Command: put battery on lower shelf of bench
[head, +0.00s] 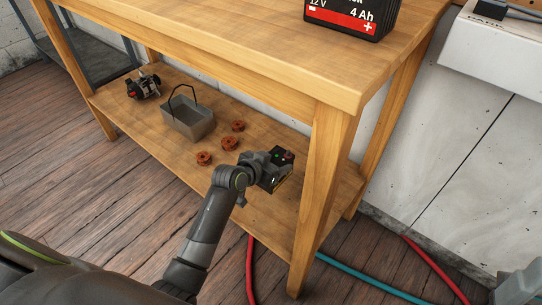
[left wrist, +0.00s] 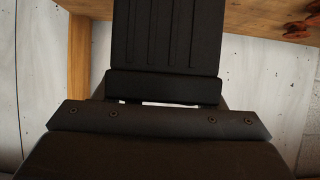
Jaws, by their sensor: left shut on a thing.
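A black and red battery (head: 350,14), marked 12 V and 4 Ah with plus and minus signs, stands on the bench top at the upper edge of the head view. The lower shelf (head: 190,170) of the wooden bench is in plain view. My left gripper (head: 272,168) is over the right part of this shelf, shut on a dark block with a red spot on top. The gripper mostly hides the block, so I cannot tell what it is or whether it touches the shelf. A dark ribbed block (left wrist: 166,35) fills the upper middle of the left wrist view. My right gripper is not in view.
On the shelf are several copper-coloured coils (head: 230,143), a grey metal bin (head: 188,122) with a handle, and an alternator-like part (head: 143,87). The front right bench leg (head: 318,200) stands beside my left gripper. Red and teal hoses (head: 372,280) lie on the floor.

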